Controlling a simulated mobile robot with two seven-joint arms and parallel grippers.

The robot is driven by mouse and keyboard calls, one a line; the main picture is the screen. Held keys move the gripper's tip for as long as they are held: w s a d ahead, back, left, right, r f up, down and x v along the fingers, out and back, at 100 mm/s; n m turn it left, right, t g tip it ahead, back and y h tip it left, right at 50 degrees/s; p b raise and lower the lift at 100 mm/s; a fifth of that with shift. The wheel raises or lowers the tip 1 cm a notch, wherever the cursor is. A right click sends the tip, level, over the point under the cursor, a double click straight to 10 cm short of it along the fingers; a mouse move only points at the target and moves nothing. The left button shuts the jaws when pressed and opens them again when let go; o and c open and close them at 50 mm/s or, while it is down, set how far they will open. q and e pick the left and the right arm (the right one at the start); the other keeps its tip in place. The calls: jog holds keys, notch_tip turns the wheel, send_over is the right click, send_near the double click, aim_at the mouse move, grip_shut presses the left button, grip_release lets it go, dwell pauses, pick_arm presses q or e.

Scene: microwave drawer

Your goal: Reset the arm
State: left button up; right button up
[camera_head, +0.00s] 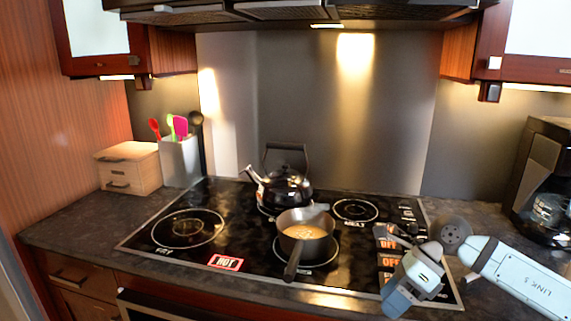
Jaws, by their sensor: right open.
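My right arm comes in from the lower right, with a white link at the edge of the picture. My right gripper (391,236) is over the right front part of the cooktop (349,275), close to its control markings. It is open, and I see nothing between its fingers. A saucepan (306,245) with an orange-brown content sits on the front middle burner, to the left of the gripper and apart from it. Its dark handle points toward me. My left gripper is not in view.
A dark kettle (287,187) stands on the rear burner behind the saucepan. A coffee machine (545,185) stands at the right edge. A white utensil holder (180,162) and a wooden box (128,167) stand at the back left. A range hood (290,12) and cabinets hang above.

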jog(key=s+a+m+t+y, duration=0.2)
jog(key=s+a+m+y, duration=0.1)
jog(key=a+m+y, duration=0.35)
jog(key=s+a+m+t+y, duration=0.2)
jog(key=s+a+m+y, duration=0.25)
jog(key=a+y, duration=0.2)
jog(key=s+d+f+m+t+h, duration=0.1)
jog(key=d+f+m+t+h, duration=0.2)
jog(key=f+m+t+h, duration=0.7)
jog(key=s+d+f+m+t+h, duration=0.15)
jog(key=d+f+m+t, duration=0.3)
jog(key=m, duration=1.25)
jog(key=s+d+f+m+g+h, duration=0.3)
jog(key=s+f+m+g+h, duration=0.4)
jog(key=s+f, duration=0.55)
pick_arm(q)
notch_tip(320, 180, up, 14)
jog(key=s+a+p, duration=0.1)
jog(key=p, duration=1.7)
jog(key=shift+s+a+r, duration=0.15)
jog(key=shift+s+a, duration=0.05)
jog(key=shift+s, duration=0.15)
pick_arm(e)
notch_tip(320, 180, up, 14)
jog(key=d+t+y, duration=0.1)
jog(key=shift+s+d+m, duration=0.25)
jog(key=shift+d+m, duration=0.05)
jog(key=shift+m, duration=0.1)
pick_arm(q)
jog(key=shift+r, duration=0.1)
